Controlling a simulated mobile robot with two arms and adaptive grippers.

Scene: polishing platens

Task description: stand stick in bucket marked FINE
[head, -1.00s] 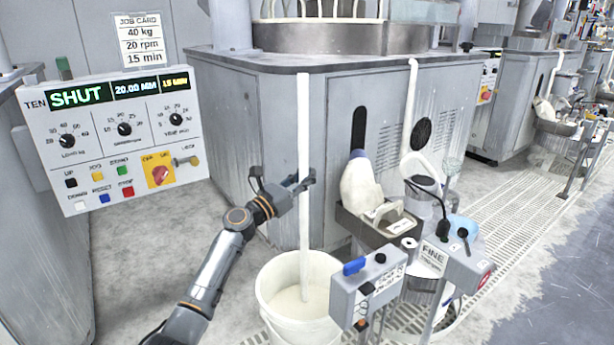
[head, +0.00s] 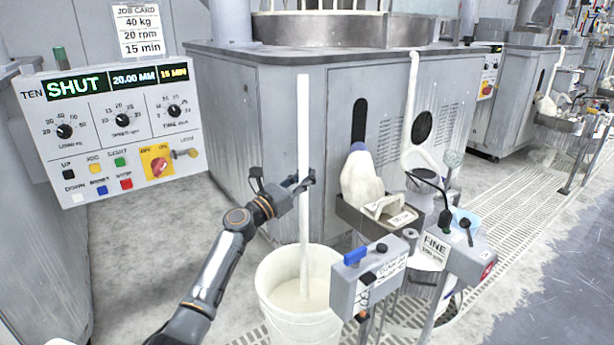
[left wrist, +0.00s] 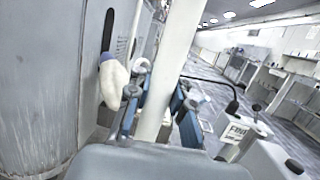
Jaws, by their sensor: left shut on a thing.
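The stick (head: 303,130) is long, white and upright. My left gripper (head: 303,181) is shut around its middle; the left wrist view also shows the stick (left wrist: 172,75) between the fingers (left wrist: 160,115). The stick's lower end is inside the rim of a white bucket (head: 275,298) holding pale liquid, and the tip is hidden in it. No marking is readable on this bucket. A label reading FINE (head: 435,247) is on a stand to the right; whatever stands behind it is mostly hidden. My right gripper is not in view.
A grey control box on a post (head: 350,287) stands close to the bucket's right side. A white jug (head: 361,185) rests in a metal tray behind it. A grey machine cabinet (head: 240,130) is behind the stick. A control panel (head: 110,130) is at left. Floor left of the bucket is clear.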

